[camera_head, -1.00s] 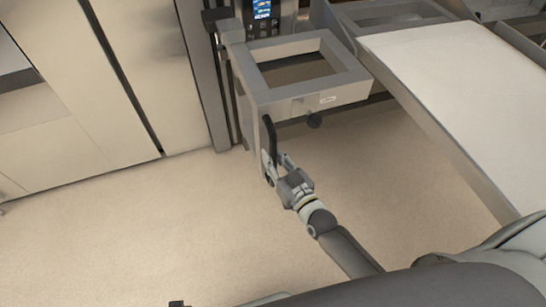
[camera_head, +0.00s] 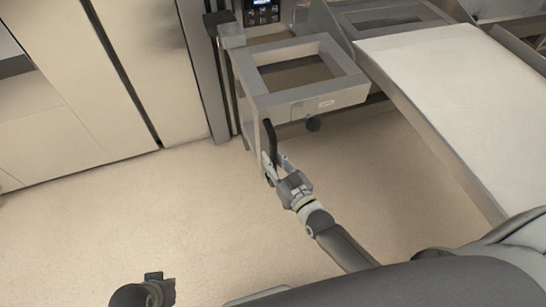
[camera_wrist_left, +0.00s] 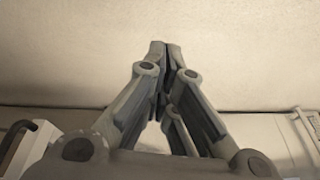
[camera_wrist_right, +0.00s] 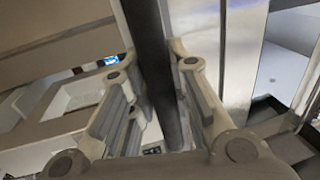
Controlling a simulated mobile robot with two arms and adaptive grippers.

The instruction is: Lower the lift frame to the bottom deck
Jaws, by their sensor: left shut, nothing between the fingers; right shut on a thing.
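The lift frame (camera_head: 345,92) is a grey rectangular frame with an open middle, at the top centre of the head view. My right gripper (camera_head: 272,172) is shut on the handle. In the right wrist view the dark bar (camera_wrist_right: 150,60) runs between the fingers. My left gripper (camera_wrist_left: 166,48) is shut and empty over bare floor. In the head view only part of the left arm shows at the bottom edge.
A long pale loading surface (camera_head: 440,90) slopes along the right of the lift frame. A control panel with a small display (camera_head: 262,5) is behind the frame. Pale cabinet panels (camera_head: 70,100) stand at the left. The floor (camera_head: 190,220) between is clear.

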